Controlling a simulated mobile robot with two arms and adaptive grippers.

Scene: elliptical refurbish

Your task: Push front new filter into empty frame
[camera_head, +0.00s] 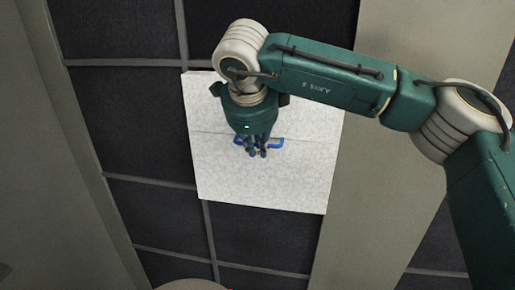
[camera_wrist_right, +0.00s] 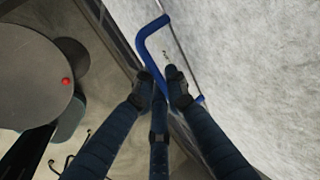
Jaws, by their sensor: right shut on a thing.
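The new filter (camera_head: 300,180) is a white, speckled square panel with a thin seam across it. It is slightly tilted against the dark grid behind it, and its side edge shows at the left. A blue handle (camera_head: 276,141) is on its face. My right gripper (camera_head: 257,152) is shut on this handle. In the right wrist view the fingers (camera_wrist_right: 160,88) close around the blue handle (camera_wrist_right: 148,40), beside the filter's fibrous white face (camera_wrist_right: 255,75). The filter covers the grid behind it, so I cannot tell how deep it sits. My left gripper is not in view.
Dark panels (camera_head: 120,105) in a grey grid surround the filter. A wide beige post (camera_head: 352,200) stands close at its right, and a grey wall (camera_head: 60,180) is at the left. The right wrist view shows a round table (camera_wrist_right: 35,75) with a red ball (camera_wrist_right: 66,81).

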